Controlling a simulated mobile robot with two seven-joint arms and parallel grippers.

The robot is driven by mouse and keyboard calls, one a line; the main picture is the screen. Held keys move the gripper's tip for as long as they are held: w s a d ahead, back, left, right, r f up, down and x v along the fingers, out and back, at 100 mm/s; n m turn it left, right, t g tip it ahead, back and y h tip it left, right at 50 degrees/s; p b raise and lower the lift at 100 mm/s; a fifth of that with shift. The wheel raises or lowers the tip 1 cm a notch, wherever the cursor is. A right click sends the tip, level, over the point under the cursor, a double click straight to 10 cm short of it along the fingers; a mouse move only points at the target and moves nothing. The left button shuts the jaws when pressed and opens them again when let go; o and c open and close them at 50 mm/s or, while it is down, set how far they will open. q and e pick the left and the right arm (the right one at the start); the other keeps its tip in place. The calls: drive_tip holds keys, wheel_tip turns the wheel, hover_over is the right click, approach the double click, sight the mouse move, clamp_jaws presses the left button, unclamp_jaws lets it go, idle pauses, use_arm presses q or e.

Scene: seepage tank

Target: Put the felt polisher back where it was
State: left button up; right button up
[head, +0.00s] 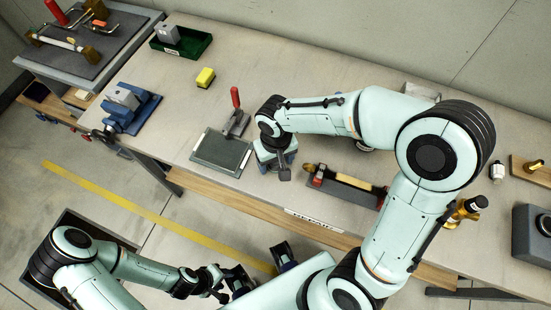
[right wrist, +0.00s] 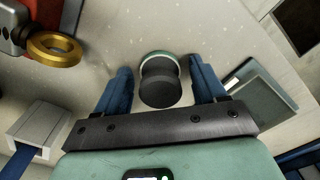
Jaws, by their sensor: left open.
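The felt polisher seems to be the dark round knob with a pale green rim (right wrist: 160,80) in the right wrist view. It stands between the two blue fingers of my right gripper (right wrist: 160,72). A narrow gap shows on each side of it, so the fingers look open around it. In the head view my right gripper (head: 276,160) is low over the bench, right of a dark framed plate (head: 222,152); my wrist hides most of the polisher there. My left gripper (head: 259,266) is open and empty, in front of the bench.
A rail with red and brass parts (head: 348,186) lies right of my right gripper. A red-handled tool (head: 237,116) stands behind the plate. A yellow block (head: 205,77), a blue vise (head: 130,108) and a green tray (head: 181,44) are further left. Bare bench lies between them.

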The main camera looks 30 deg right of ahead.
drive_tip(key=shift+r, duration=0.55)
wheel_tip(320, 180, up, 11)
drive_tip(key=shift+f+p, duration=0.15)
drive_tip(key=shift+p, duration=0.7)
drive_tip(key=shift+r, duration=0.35)
